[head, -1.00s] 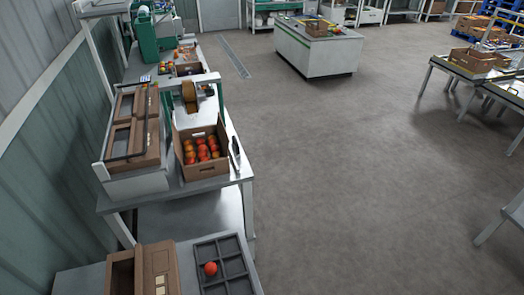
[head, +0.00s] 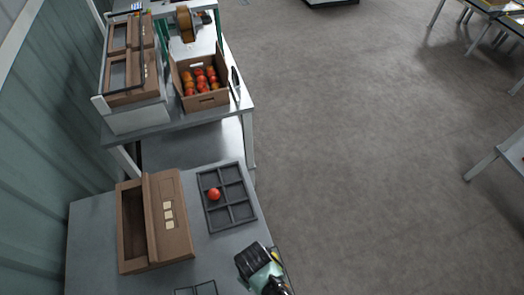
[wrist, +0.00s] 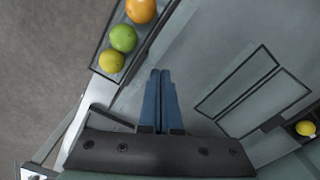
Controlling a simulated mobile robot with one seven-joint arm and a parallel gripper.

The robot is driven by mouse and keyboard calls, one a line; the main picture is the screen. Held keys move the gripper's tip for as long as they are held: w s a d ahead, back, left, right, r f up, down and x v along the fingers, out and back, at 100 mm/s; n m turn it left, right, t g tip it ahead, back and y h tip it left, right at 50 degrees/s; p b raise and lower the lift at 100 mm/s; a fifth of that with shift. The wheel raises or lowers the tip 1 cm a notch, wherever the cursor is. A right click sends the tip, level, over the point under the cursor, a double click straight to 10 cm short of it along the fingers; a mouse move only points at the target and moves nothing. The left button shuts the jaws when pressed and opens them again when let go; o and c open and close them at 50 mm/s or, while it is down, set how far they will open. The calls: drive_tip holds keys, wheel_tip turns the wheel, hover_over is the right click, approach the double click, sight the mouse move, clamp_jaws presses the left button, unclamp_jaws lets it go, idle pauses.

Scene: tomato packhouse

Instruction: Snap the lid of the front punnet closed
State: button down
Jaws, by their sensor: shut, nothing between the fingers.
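My gripper (wrist: 160,75) shows in the wrist view with its two blue fingers pressed together and nothing between them. To the right of the fingertips, two thin dark rectangular outlines (wrist: 247,93) lie side by side on the grey surface. They look like a clear punnet with its lid folded open, but I cannot tell for sure. The fingers are apart from them in the picture. In the head view a similar dark outlined frame (head: 197,289) is cut off by the bottom edge. My gripper's fingertips are not visible in the head view.
On the near table, a brown box (head: 128,225) with an open trough stands left of a dark divided tray (head: 233,194) holding a red tomato (head: 214,194). A carton of tomatoes (head: 205,102) stands behind. The wrist view shows a narrow tray with several fruits (wrist: 123,38) and a yellow fruit (wrist: 305,128).

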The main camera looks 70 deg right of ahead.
drive_tip(key=shift+s+d+r+p, duration=0.3)
drive_tip(key=shift+s+d+p, duration=0.15)
drive_tip(key=shift+s+d, duration=0.35)
drive_tip(key=shift+s+a, duration=0.1)
drive_tip(key=shift+a, duration=0.05)
drive_tip(key=shift+r, duration=0.1)
wheel_tip(320, 180, up, 8)
drive_tip(key=p, duration=0.8)
idle(0.4)
